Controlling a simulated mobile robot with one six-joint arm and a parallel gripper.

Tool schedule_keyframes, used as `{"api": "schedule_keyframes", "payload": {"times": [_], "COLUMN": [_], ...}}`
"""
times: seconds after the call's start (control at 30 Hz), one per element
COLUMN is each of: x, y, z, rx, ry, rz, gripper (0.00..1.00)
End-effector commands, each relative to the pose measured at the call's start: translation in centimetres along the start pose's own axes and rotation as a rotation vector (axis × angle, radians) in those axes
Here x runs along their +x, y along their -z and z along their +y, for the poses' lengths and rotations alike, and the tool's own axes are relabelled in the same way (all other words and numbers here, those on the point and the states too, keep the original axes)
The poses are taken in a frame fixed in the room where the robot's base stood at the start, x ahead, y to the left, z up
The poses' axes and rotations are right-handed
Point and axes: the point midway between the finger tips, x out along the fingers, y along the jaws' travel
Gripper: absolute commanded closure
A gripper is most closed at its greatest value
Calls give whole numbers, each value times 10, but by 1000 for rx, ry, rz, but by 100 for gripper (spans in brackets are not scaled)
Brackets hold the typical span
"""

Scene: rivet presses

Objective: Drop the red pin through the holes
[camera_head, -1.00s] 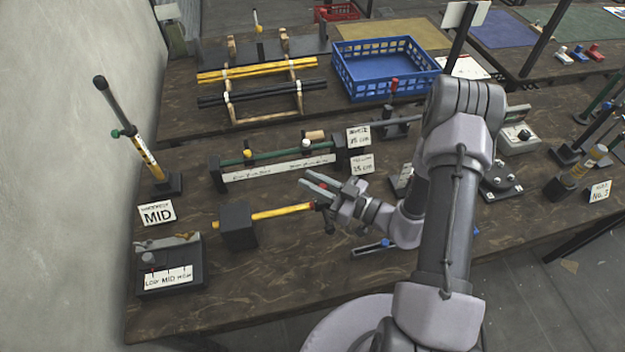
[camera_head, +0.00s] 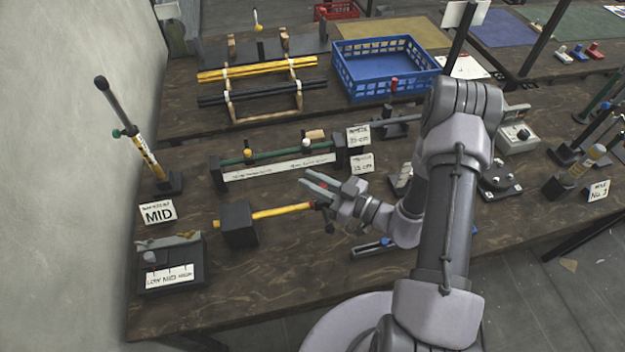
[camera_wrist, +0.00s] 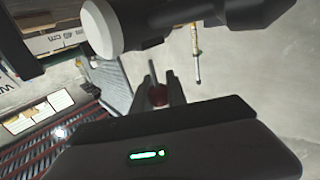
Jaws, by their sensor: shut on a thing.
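My gripper (camera_head: 313,184) reaches left above the workbench, its two grey fingers shut on the red pin (camera_head: 324,184). In the wrist view the pin's round red head (camera_wrist: 158,96) sits between the fingers, and a thin grey shaft (camera_wrist: 152,70) shows beyond it. In the head view the fingers are just above and beside the right end of a yellow bar (camera_head: 280,212). The bar's left part passes through a black block (camera_head: 238,224). A dark fitting at the bar's right end is partly hidden by my gripper. The holes are too small or hidden to make out.
A green rod on a rack (camera_head: 275,153) stands behind the bar. A MID card (camera_head: 158,212) and a gauge box (camera_head: 170,265) are at left. A blue crate (camera_head: 385,70) is farther back. The bench in front of the bar is mostly clear.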

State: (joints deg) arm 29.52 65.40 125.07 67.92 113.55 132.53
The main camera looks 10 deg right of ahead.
Motion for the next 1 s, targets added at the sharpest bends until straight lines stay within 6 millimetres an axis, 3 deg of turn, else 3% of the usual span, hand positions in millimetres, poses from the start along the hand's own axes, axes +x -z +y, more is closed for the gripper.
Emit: {"api": "schedule_keyframes", "payload": {"times": [1.0], "x": [0], "y": [-14], "z": [0], "rx": [1], "ry": [0], "rz": [0], "gripper": [100]}}
